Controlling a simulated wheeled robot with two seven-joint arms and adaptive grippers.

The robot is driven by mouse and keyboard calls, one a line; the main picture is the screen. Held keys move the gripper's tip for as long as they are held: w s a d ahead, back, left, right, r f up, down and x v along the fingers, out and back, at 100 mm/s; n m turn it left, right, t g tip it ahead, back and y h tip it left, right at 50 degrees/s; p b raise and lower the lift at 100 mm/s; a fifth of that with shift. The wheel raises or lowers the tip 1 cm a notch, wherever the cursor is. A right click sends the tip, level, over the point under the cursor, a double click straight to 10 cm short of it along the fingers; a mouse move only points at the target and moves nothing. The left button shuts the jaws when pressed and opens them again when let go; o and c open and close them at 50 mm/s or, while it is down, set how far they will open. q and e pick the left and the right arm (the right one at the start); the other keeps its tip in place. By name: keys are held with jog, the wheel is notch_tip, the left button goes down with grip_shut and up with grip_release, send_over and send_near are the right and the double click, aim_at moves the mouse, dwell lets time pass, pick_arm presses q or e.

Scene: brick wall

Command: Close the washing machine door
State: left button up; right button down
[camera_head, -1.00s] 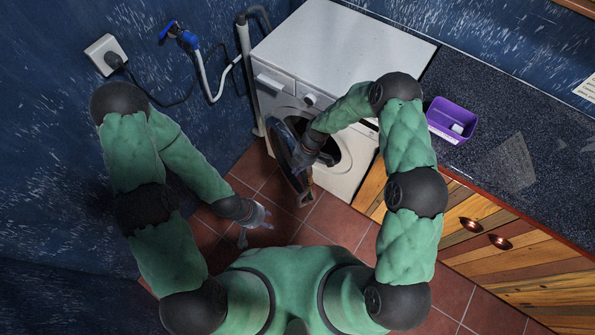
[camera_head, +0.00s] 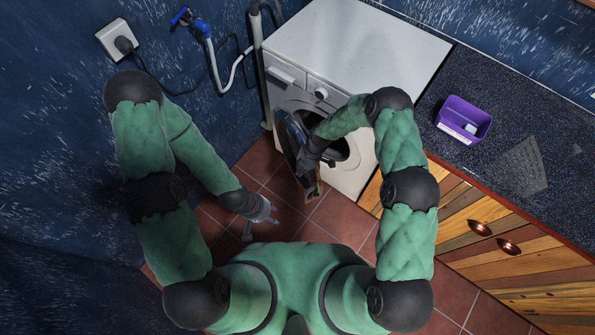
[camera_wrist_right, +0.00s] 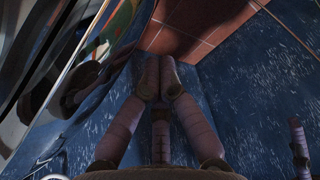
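The white washing machine (camera_head: 318,90) stands against the wall, and its round front opening is partly hidden by my right arm. Its dark round door (camera_head: 289,137) stands open, swung out to the left of the opening. Contact is unclear. My left gripper (camera_head: 262,222) is open and empty above the floor, left of the door.
A dark counter (camera_head: 485,110) over wooden drawers (camera_head: 490,238) adjoins the machine on the right, with a purple box (camera_head: 463,117) on it. A tap (camera_head: 190,20), hose and socket (camera_head: 118,40) are on the left wall. Tiled floor (camera_head: 335,215) is free in front.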

jog(key=shift+w+d, duration=0.25)
jog(key=shift+d, duration=0.55)
